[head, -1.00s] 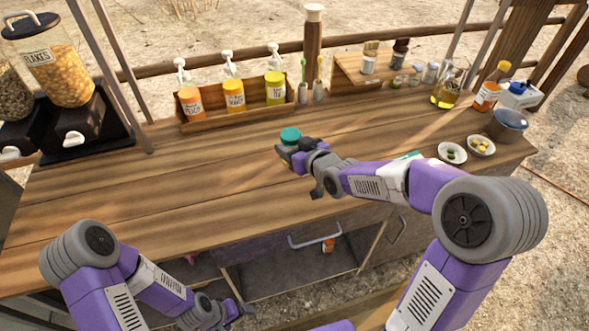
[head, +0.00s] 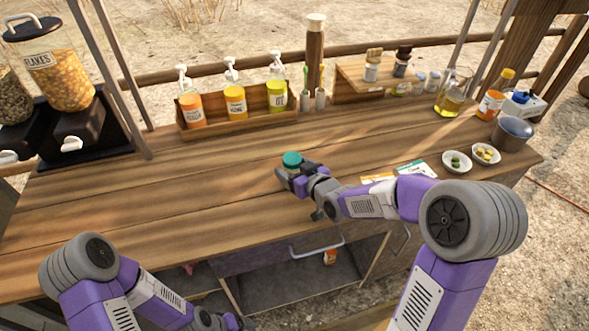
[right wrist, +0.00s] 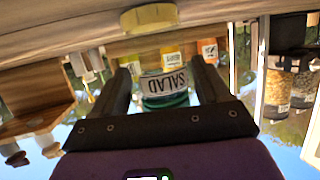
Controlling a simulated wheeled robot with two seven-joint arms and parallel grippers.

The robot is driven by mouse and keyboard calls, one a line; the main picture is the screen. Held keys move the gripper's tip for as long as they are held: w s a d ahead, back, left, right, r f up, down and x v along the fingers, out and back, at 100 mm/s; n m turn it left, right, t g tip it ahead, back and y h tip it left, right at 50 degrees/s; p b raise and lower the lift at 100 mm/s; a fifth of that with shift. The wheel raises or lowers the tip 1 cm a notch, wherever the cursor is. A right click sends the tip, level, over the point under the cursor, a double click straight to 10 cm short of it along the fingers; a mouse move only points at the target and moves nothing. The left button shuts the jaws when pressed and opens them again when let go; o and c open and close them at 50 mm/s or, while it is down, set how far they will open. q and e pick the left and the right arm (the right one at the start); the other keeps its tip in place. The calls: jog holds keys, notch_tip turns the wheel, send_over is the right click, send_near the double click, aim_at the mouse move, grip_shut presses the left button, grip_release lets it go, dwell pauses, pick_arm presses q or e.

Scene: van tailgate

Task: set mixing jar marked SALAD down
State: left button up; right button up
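The mixing jar marked SALAD (head: 292,160) has a teal-green lid and stands upright over the middle of the wooden counter (head: 200,196). My right gripper (head: 289,173) is around it from the front. In the right wrist view, which is upside down, the SALAD label on the jar (right wrist: 165,82) shows between the two dark fingers (right wrist: 165,78), which appear shut on it. I cannot tell whether the jar's base touches the counter. My left gripper (head: 232,322) is low at the bottom edge, below the counter, and mostly cut off.
A rack (head: 236,116) of pump bottles stands behind the jar. A dispenser (head: 80,128) stands at left. The counter left of the jar is clear. A pale yellow disc (right wrist: 150,17) is unclear.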

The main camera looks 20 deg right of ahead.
jog(key=shift+o, duration=0.8)
jog(key=shift+r, duration=0.15)
jog(key=p+v, duration=0.2)
jog(key=v, duration=1)
jog(key=shift+p, duration=0.4)
jog(key=shift+s, duration=0.1)
